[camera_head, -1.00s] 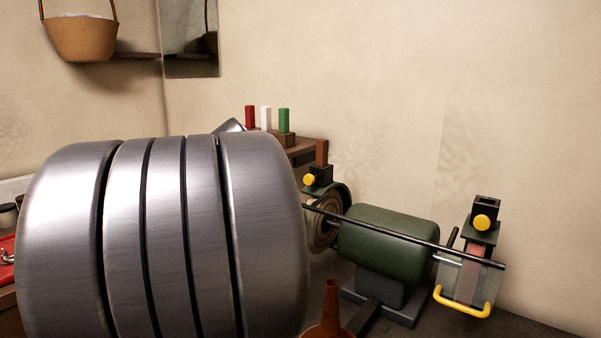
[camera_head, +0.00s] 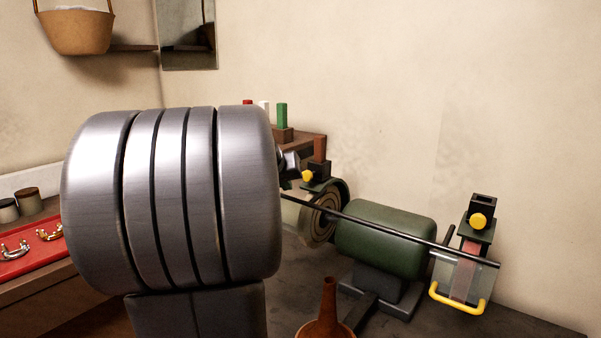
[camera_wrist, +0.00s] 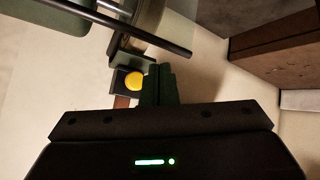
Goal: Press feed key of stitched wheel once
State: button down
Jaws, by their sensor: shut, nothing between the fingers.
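The feed key is a round yellow button (camera_head: 308,175) on a dark block above the stitched wheel (camera_head: 320,218), a pale ringed disc at the left end of the green polishing motor (camera_head: 385,240). My gripper (camera_head: 292,168) is partly hidden behind my large grey arm link; its end shows just left of the key. In the wrist view, my gripper's dark fingers (camera_wrist: 158,84) are shut and empty. The yellow key (camera_wrist: 134,81) lies immediately left of them there. I cannot tell whether the fingers touch it.
A second yellow key (camera_head: 478,220) sits above the belt with a yellow handle at right. A black bar (camera_head: 390,228) crosses in front of the motor. An orange-brown funnel (camera_head: 328,310) stands at front. A red tray (camera_head: 30,258) with brass parts is at left.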

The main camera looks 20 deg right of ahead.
aim_at(304, 180)
jog(key=shift+w+d+p, duration=0.3)
jog(key=shift+w+d, duration=0.35)
jog(key=shift+d, duration=0.2)
jog(key=shift+w+d+p, duration=0.3)
jog(key=shift+w+d, duration=0.35)
jog(key=shift+d, duration=0.2)
jog(key=shift+w+d, duration=0.1)
jog(key=shift+d, duration=0.05)
dwell(0.7)
jog(key=shift+w+d, duration=0.2)
jog(key=shift+w+d+p, duration=0.3)
jog(key=shift+d, duration=0.15)
dwell(1.0)
dwell(0.3)
jog(key=shift+s+a+b, duration=0.6)
jog(key=shift+a+b, duration=0.05)
jog(key=shift+a, duration=0.15)
